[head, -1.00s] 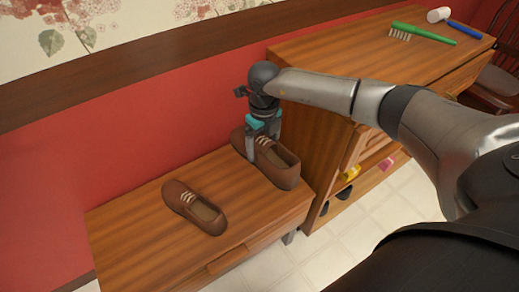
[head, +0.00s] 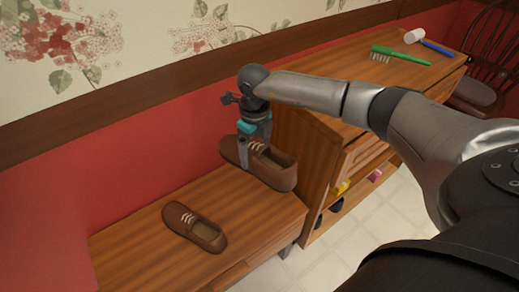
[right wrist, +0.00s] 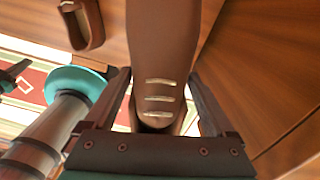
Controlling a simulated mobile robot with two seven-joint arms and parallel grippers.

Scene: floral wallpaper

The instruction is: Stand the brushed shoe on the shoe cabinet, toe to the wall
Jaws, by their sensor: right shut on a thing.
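My right gripper (head: 252,160) is shut on a brown laced shoe (head: 278,173), one finger showing on its near side. The shoe is roughly level, its toe toward the red wall and its heel toward the room. It looks held a little above the right end of the low wooden cabinet (head: 145,258). In the right wrist view the shoe (right wrist: 162,45) lies between the two fingers, laces showing. A matching brown shoe (head: 196,228) stands on the low cabinet to the left, also toe to the wall.
A taller wooden cabinet (head: 312,150) stands close to the right of the held shoe. On its top lie a green brush (head: 402,54) and a blue-handled tool with a white head (head: 436,47). Its lower shelves hold small coloured things. The low cabinet between the shoes is clear.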

